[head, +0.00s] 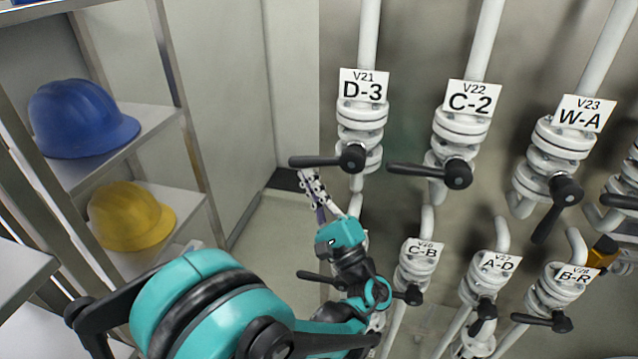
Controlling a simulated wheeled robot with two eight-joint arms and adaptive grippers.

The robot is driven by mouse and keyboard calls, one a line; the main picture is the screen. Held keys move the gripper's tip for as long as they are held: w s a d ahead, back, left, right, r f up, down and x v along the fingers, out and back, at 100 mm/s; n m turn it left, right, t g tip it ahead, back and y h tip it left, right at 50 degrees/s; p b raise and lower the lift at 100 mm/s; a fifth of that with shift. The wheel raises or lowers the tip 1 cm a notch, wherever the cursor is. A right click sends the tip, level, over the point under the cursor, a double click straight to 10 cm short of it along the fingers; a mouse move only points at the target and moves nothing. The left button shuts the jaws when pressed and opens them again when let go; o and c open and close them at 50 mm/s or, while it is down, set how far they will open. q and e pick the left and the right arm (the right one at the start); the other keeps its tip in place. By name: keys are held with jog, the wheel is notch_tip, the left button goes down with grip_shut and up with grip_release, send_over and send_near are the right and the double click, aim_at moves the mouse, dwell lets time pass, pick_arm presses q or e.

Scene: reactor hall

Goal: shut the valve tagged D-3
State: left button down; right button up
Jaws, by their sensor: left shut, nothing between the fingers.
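The valve tagged D-3 (360,122) is a white flanged valve on a vertical white pipe, with a V21 D-3 tag (363,86) above it. Its black lever (322,161) points left, crosswise to the pipe, from a hub at the valve's lower front. My left gripper (310,181) is shut and empty, its fingers pointing up just below the lever's left part. I cannot tell whether they touch it. My left arm hides the pipe lower down. My right gripper is not in view.
To the right are valve C-2 (460,130), lever left, and valve W-A (555,155), lever down. A lower row holds C-B (417,272), A-D (487,277) and B-R (558,290). Shelves at left hold a blue helmet (80,117) and a yellow helmet (130,215).

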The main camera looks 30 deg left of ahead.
pick_arm(q)
jog(key=shift+a+r+p, duration=0.3)
jog(key=shift+a+r, duration=0.15)
jog(key=shift+r, duration=0.25)
